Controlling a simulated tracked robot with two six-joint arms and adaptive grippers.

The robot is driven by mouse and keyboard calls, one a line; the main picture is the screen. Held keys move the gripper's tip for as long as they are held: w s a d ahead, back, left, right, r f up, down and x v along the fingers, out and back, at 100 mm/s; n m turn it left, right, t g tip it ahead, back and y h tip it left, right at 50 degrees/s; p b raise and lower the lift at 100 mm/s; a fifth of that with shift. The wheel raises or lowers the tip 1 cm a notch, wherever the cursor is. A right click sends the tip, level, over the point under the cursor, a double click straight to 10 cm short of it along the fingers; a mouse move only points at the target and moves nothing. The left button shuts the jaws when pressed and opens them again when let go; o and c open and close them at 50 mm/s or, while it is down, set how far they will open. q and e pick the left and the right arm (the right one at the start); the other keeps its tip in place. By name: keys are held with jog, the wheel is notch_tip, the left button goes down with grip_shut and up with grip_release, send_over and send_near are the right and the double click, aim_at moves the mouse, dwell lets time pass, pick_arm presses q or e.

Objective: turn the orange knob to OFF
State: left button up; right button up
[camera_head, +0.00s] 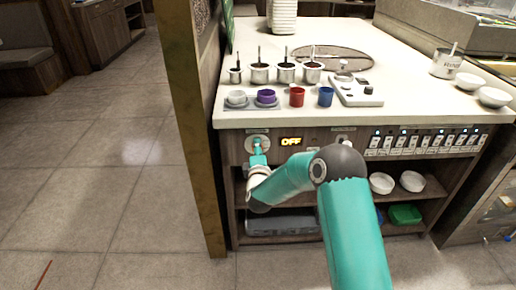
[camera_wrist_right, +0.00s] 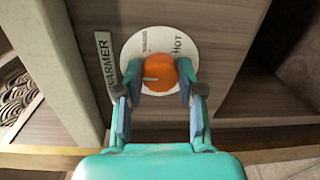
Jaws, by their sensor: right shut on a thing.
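The orange knob (camera_wrist_right: 160,75) sits on a round white dial plate (camera_wrist_right: 158,42) on the counter's wooden front. A pale pointer mark on the knob points left in the right wrist view. The word HOT shows on the plate's right side, and other small print is hard to read. My right gripper (camera_wrist_right: 160,88) is shut on the knob, one finger on each side. In the head view my right gripper (camera_head: 258,152) covers the knob, in front of the dial plate (camera_head: 257,139). My left gripper is not in view.
A WARMER label (camera_wrist_right: 105,62) stands beside the dial. Another dial (camera_head: 343,139) and a row of switches (camera_head: 420,142) lie further right. A wooden post (camera_head: 192,130) stands close left. Cups, pots and bowls stand on the countertop (camera_head: 400,112).

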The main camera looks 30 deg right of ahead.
jog(key=shift+w+a+f+n, duration=0.15)
jog(key=shift+a+n, duration=0.2)
jog(key=shift+n, duration=0.35)
jog(key=o, duration=1)
jog(key=shift+c, duration=0.2)
jog(key=shift+o, duration=0.9)
jog(key=shift+d, duration=0.15)
jog(key=v, duration=1.2)
jog(key=shift+f, duration=0.1)
